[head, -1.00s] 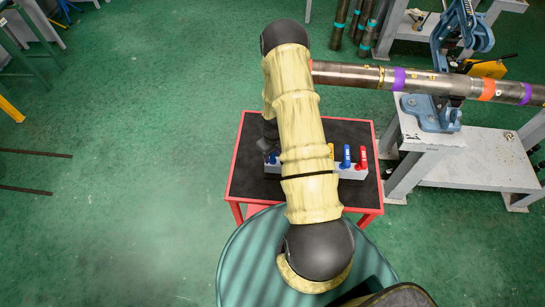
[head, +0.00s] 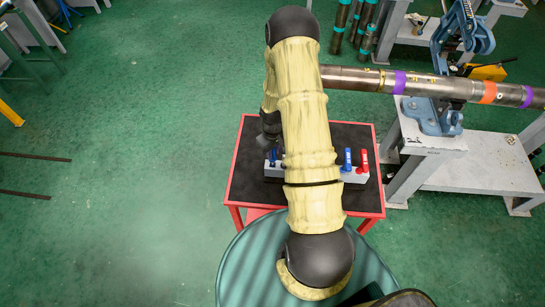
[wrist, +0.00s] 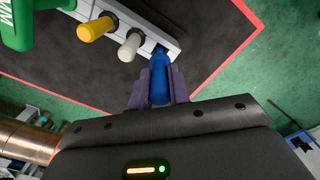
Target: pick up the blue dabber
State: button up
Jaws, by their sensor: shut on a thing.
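In the wrist view, the blue dabber (wrist: 159,84) is between the two purple fingers of my gripper (wrist: 158,92), which is shut on it. Its far end overlaps the end of the white rack (wrist: 124,14); I cannot tell whether it is still seated there. In the head view, a blue dabber (head: 273,157) shows below my gripper (head: 269,148) at the rack's left end. My arm hides the middle of the rack there. Another blue dabber (head: 347,157) stands upright near the rack's right end.
A red dabber (head: 364,159) stands beside that second blue one. White (wrist: 130,45), yellow (wrist: 96,28) and green (wrist: 18,25) dabbers line the rack. The rack sits on a red-edged black table (head: 240,185). A long pipe (head: 360,77) in a blue vise (head: 432,115) lies behind, right.

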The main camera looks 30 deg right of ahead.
notch_tip(320, 180, up, 6)
jog(key=shift+f+b, duration=0.1)
jog(key=shift+b, duration=0.65)
